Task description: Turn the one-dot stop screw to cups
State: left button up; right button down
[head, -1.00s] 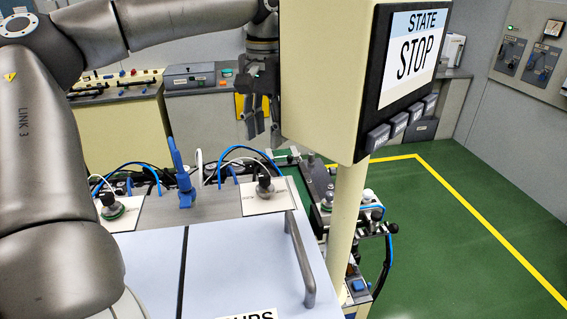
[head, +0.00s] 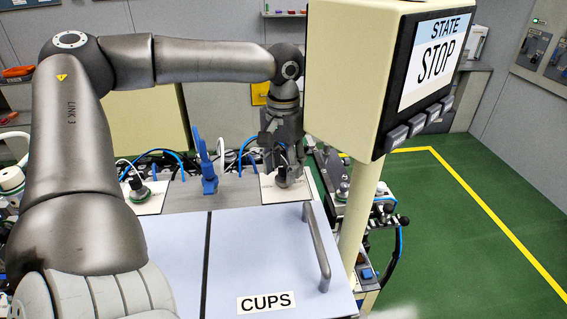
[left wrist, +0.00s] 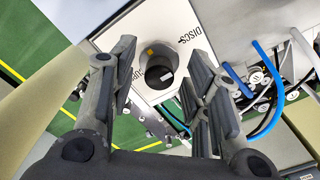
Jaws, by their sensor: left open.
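A dark round screw knob (left wrist: 160,72) with a small yellow mark sits on a white plate (left wrist: 147,31) in the left wrist view. The plate reads DISCS on the right; the lettering on the left is partly covered by a finger. My left gripper (left wrist: 160,50) is open, with one finger on each side of the knob and gaps between. In the head view, my left gripper (head: 285,176) is low over the right plate (head: 300,193) and hides most of its knob. A second knob (head: 139,189) stands on the left plate. I cannot make out any dots.
A cream STOP display box (head: 345,80) on a post stands right beside my left gripper. A blue upright lever (head: 207,168) stands between the plates. A panel marked CUPS (head: 265,302) with a grey handle (head: 317,250) lies in front. Cables run behind.

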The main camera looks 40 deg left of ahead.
pick_arm(q)
jog(key=shift+w, duration=0.1)
grip_shut()
